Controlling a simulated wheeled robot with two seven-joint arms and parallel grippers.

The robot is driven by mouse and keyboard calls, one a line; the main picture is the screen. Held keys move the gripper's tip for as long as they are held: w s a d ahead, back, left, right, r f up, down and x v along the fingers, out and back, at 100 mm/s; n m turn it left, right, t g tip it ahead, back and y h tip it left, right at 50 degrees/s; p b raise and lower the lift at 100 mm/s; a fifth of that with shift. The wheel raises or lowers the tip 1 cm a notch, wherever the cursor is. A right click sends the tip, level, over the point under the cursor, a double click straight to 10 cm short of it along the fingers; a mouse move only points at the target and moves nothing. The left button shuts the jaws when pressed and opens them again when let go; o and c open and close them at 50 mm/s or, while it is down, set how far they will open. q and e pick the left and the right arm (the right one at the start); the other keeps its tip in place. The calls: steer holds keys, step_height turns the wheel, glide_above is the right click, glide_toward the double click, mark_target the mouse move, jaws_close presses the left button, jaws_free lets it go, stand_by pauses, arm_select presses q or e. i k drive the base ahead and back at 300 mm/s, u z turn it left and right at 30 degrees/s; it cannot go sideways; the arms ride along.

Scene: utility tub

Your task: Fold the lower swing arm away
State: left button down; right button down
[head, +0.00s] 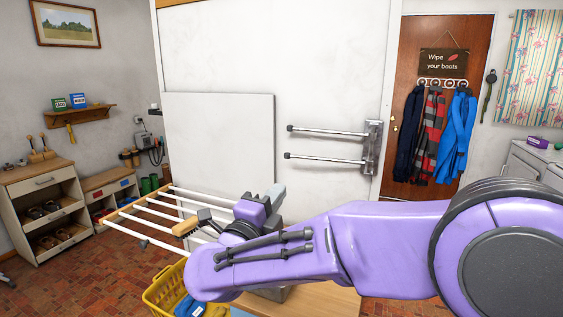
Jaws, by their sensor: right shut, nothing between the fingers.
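Two slim metal swing arms stick out to the left from a metal wall bracket (373,148) on the white wall, one above the other. The lower swing arm (325,159) and the upper swing arm (330,131) are both extended, roughly parallel, with dark knobs at their left ends. My right gripper (275,193) is shut and empty. In the picture it is below and left of the lower arm's knobbed end, with a visible gap between them. My purple right arm hides part of what lies below. My left gripper is not in view.
A white-barred drying rack (158,214) stands left of my gripper, with a brown brush-like item (185,227) by it. A yellow basket (160,294) is below. A pale panel (220,135) is on the wall left of the swing arms. Coats (433,130) hang on the door at right.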

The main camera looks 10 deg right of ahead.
mark_target(287, 156)
steer(key=i, duration=1)
